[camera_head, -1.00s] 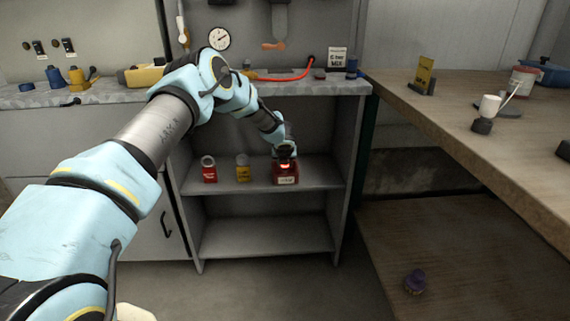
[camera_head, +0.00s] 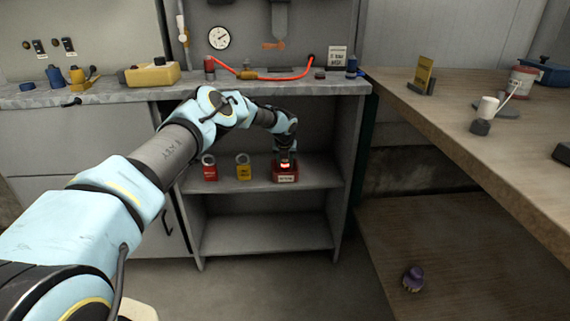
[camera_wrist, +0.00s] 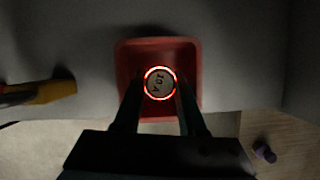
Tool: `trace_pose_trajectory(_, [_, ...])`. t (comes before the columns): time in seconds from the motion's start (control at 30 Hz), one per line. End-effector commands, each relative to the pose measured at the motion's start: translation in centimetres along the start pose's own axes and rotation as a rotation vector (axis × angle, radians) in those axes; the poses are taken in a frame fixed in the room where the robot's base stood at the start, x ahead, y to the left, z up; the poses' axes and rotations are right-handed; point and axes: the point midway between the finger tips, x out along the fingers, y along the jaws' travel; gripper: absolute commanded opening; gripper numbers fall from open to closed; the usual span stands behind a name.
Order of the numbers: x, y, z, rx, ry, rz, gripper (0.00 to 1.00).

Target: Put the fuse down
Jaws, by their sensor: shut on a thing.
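The fuse (camera_wrist: 160,83) is a round piece with a pale face reading "10A", circled by a glowing red ring in the wrist view. My gripper (camera_wrist: 160,92) has a dark finger on either side of it and is shut on it. The fuse is over or inside a small red open box (camera_wrist: 190,52); the exact depth is hard to tell. In the head view my gripper (camera_head: 285,157) points down at this red box (camera_head: 286,179), which has a white label and stands on the cabinet's upper shelf. The fuse is mostly hidden there.
A red padlock-shaped tag (camera_head: 210,173) and a yellow one (camera_head: 243,172) stand left of the box on the shelf (camera_head: 315,181). The countertop (camera_head: 120,93) is above. The lower shelf (camera_head: 265,238) is empty. A wooden bench (camera_head: 450,120) is on the right.

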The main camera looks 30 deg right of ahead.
Motion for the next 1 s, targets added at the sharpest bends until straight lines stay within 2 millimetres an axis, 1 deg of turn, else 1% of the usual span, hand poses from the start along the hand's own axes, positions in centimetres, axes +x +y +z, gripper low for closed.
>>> trace_pose_trajectory(0.1, [0.4,0.0,-0.1,0.0,-0.001,0.0,0.0])
trace_pose_trajectory(0.13, [0.3,0.0,-0.1,0.0,-0.001,0.0,0.41])
trace_pose_trajectory(0.3, [0.2,0.0,-0.1,0.0,-0.001,0.0,0.6])
trace_pose_trajectory(0.4, [0.2,0.0,-0.1,0.0,-0.001,0.0,0.7])
trace_pose_trajectory(0.63, [0.2,0.0,-0.1,0.0,-0.001,0.0,0.7])
trace_pose_trajectory(0.77, [-0.5,0.0,0.1,0.0,-0.001,0.0,0.7])
trace_pose_trajectory(0.87, [-1.7,0.1,0.2,0.0,-0.002,0.0,0.7])
trace_pose_trajectory(0.97, [-3.5,0.1,0.2,0.002,-0.001,0.001,0.7])
trace_pose_trajectory(1.0, [-3.4,0.1,-0.5,0.004,0.001,0.002,0.7])
